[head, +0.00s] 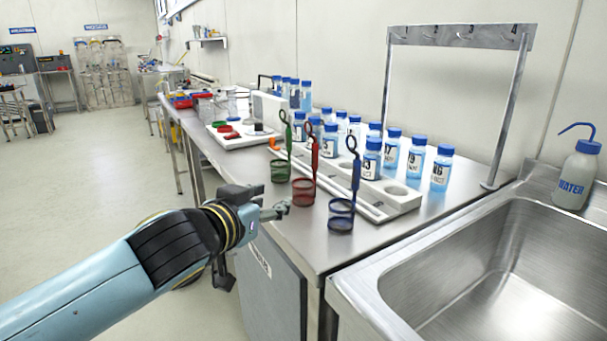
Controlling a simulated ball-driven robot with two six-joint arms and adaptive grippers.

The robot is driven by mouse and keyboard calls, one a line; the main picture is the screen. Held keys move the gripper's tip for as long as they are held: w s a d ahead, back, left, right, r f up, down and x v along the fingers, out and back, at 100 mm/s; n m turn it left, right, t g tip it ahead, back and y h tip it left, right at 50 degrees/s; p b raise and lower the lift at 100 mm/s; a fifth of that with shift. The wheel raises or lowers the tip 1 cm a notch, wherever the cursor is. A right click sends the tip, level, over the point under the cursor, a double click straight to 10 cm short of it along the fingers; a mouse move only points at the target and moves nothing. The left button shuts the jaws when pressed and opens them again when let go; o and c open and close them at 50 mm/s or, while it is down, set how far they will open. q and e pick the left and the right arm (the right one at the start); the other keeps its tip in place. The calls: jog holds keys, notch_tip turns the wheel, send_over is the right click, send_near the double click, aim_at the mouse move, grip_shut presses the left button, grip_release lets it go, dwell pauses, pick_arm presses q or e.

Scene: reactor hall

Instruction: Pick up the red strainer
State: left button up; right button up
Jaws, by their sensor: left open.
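The red strainer (304,191) stands on the steel bench top, with its mesh cup low and its looped handle rising upright. It is between the green strainer (281,169) on its left and the blue strainer (342,213) on its right. My left gripper (284,208) is open at the bench's front edge, just left of and in front of the red cup. It appears empty and close to the cup; I cannot tell whether a finger touches it. My right gripper is not in view.
A white rack (402,199) with blue-capped bottles (441,168) stands behind the strainers. A steel sink (500,260) lies to the right, with a water bottle (578,172) behind it. A numbered hook frame (460,37) rises at the back. Floor is clear at left.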

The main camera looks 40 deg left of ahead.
aim_at(313, 148)
pick_arm(q)
jog(key=w+r+t+p, duration=0.1)
jog(key=w+r+p, duration=0.1)
jog(key=w, duration=0.2)
jog(key=w+r+m+t+h+p, duration=0.1)
jog(key=w+r, duration=0.1)
jog(key=w, duration=0.3)
jog(key=w+r+t+h+p, duration=0.1)
jog(key=w+r+p, duration=0.1)
jog(key=w, duration=0.3)
jog(key=shift+a+p, duration=0.1)
jog(key=shift+p, duration=0.25)
jog(key=shift+w+f, duration=0.1)
jog(key=shift+w, duration=0.2)
grip_shut()
